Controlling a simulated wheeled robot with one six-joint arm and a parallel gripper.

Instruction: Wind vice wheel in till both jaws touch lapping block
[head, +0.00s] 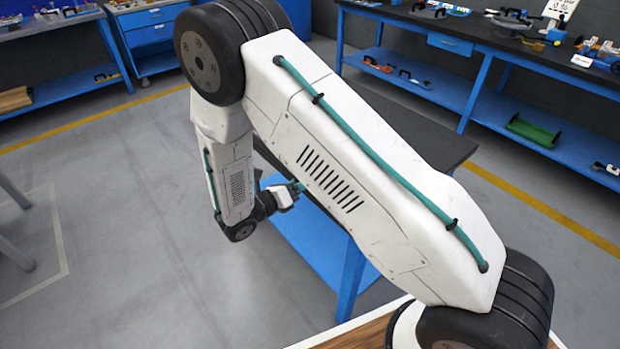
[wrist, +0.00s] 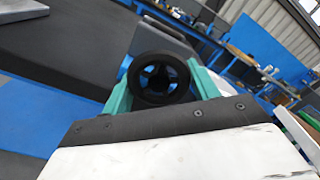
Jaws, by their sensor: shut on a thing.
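A black handwheel (wrist: 137,78) with a dark rim and blue showing between its spokes is in the middle of the wrist view. My gripper (wrist: 160,82) has its green fingers on either side of the rim and is shut on the wheel. In the head view my gripper (head: 297,187) is at the left edge of the dark bench, partly hidden by my upper arm. A grey block-like shape (wrist: 165,35) lies beyond the wheel in the wrist view; I cannot tell whether it is part of the vice. The jaws and lapping block cannot be made out.
The dark-topped bench (head: 430,125) with blue legs and a lower shelf stands behind my arm. Blue workbenches with tools line the back right (head: 500,45) and back left (head: 60,20). The grey floor (head: 120,220) at the left is mostly clear.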

